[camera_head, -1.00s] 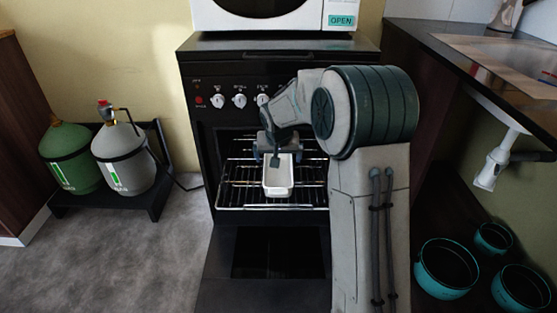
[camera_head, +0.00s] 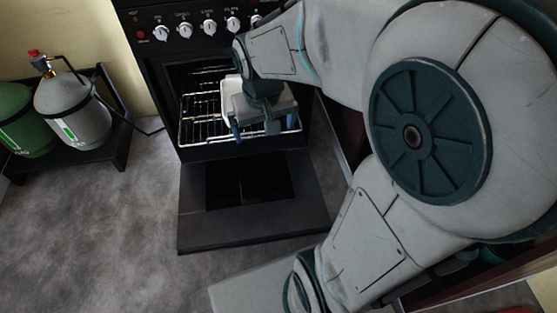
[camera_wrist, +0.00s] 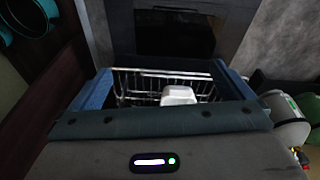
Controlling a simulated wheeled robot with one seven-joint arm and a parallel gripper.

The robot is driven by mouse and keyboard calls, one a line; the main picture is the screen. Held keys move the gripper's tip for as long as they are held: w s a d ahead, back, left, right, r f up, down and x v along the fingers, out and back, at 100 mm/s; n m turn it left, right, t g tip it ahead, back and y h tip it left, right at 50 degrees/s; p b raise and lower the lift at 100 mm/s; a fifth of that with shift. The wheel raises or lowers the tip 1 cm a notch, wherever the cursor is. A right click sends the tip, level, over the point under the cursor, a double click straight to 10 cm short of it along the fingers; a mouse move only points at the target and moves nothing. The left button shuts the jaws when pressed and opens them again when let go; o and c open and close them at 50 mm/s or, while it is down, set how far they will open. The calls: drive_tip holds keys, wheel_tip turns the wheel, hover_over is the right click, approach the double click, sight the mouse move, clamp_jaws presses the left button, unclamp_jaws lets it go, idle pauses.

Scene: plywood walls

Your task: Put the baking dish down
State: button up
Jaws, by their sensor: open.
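The white baking dish (camera_head: 231,92) rests on the wire rack (camera_head: 199,117) at the open oven. In the head view my gripper partly hides it. My gripper (camera_head: 264,125) is open and empty in front of the rack, its blue fingers spread apart. In the wrist view the baking dish (camera_wrist: 178,95) shows between the two open fingers, touching neither, with the wire rack (camera_wrist: 140,84) around it. My gripper's fingers (camera_wrist: 160,70) frame the rack in that view.
The oven door (camera_head: 250,232) hangs open low in front of the oven. A grey gas bottle (camera_head: 72,108) and a green one (camera_head: 22,122) stand on a black stand at the left. Grey floor is clear in front of the stand.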

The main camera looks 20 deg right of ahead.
drive_tip(key=s+f, duration=0.1)
drive_tip(key=s, duration=0.8)
drive_tip(key=shift+s+a+f+n+g+y, duration=0.15)
drive_tip(key=shift+s+f+n+g+y, duration=0.15)
drive_tip(key=shift+s+n+g, duration=0.1)
